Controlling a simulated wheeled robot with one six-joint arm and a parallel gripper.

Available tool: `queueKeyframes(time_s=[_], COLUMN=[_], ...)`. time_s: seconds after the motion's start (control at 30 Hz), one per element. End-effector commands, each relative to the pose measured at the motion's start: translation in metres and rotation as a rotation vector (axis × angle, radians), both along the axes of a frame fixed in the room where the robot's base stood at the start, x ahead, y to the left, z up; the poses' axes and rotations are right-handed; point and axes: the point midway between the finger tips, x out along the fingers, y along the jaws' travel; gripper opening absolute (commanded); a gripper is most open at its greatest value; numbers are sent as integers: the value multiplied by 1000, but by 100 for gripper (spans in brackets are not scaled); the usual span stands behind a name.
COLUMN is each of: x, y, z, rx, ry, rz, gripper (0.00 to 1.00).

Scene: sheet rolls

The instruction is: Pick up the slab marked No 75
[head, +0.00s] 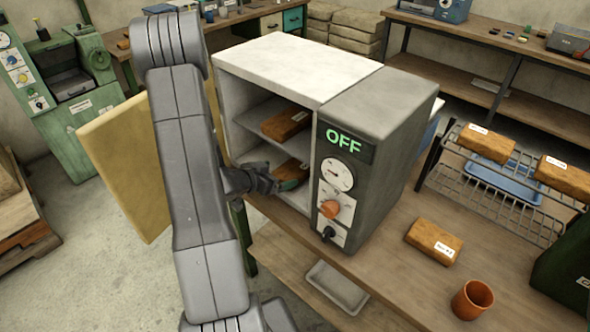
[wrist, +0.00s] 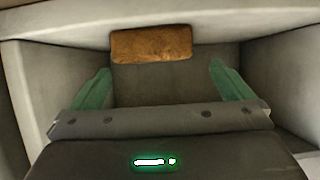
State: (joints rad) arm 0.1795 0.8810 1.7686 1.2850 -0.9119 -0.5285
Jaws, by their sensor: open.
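My gripper (head: 290,183) reaches into the lower level of the open cabinet (head: 330,65), close to a brown slab (head: 296,170) there. In the wrist view, my green fingers (wrist: 160,72) are spread apart and a brown slab (wrist: 151,45) lies ahead, roughly between them. Nothing is between the fingers. Another labelled slab (head: 285,123) lies on the shelf above. Further labelled slabs are one on the bench (head: 434,241) and two on the wire rack (head: 487,143) (head: 565,177). The labels are too small to read, so I cannot tell which is No 75.
The cabinet's panel reads OFF (head: 343,142). Its walls and shelf closely surround my gripper. A yellowish door panel (head: 128,165) stands open at the left. An orange cup (head: 472,299) stands on the bench (head: 385,285) at the front right. A blue tray (head: 510,185) lies under the rack.

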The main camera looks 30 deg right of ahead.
Motion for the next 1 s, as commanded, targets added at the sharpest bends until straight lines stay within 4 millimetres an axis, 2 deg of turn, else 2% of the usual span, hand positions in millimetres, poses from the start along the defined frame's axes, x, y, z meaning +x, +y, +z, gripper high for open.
queueKeyframes(time_s=[0.1,0.27,0.6,0.9,1.0], x=[5,7,17,19,19], y=[-12,-21,-59,-63,-63], z=[-6,-10,-27,-30,-30], rx=[1,1,2,1,1], ry=[0,0,1,-1,0], rz=[0,0,0,3,2], gripper=[100,100,100,100,82])
